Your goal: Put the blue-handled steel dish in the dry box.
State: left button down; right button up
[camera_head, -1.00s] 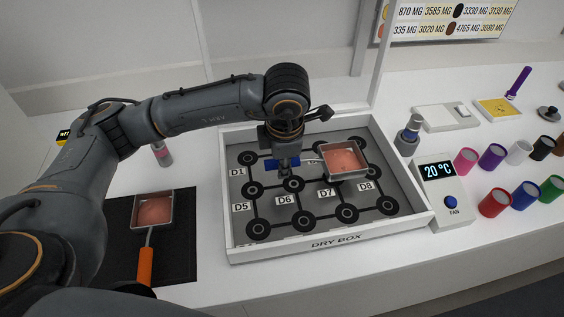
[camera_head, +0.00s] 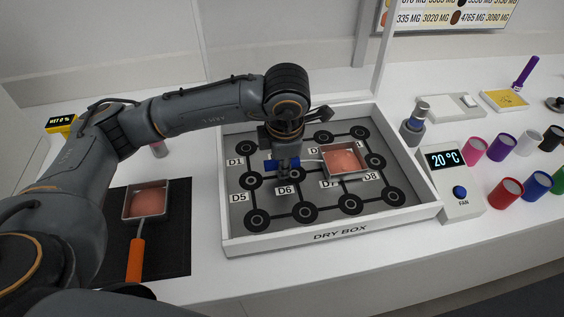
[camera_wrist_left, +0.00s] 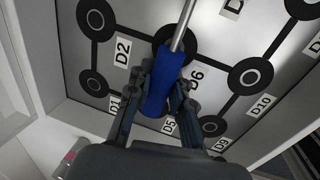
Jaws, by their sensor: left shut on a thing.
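The square steel dish (camera_head: 345,160) holds pink-orange material. It is over the right part of the dry box (camera_head: 340,236), near labels D7 and D8, inside the walls as seen from the head. Its blue handle (camera_wrist_left: 167,86) is between the fingers of my left gripper (camera_head: 284,168), which is shut on it. In the left wrist view the steel rod runs up out of the frame and the dish pan is out of view. I cannot tell whether the dish touches the box floor. My right gripper is not in view.
An orange-handled dish (camera_head: 146,201) lies on a black mat (camera_head: 172,257) at the left. A fan unit (camera_head: 455,185) stands just right of the box, with a grey-capped bottle (camera_head: 413,126) behind it. Several coloured jars (camera_head: 506,193) stand farther right.

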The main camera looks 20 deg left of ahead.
pick_arm(q)
jog(key=shift+f+b, duration=0.2)
jog(key=shift+b, duration=0.1)
jog(key=c, duration=1.1)
grip_release()
jog(key=shift+r+p, duration=1.2)
jog(key=shift+r, duration=1.8)
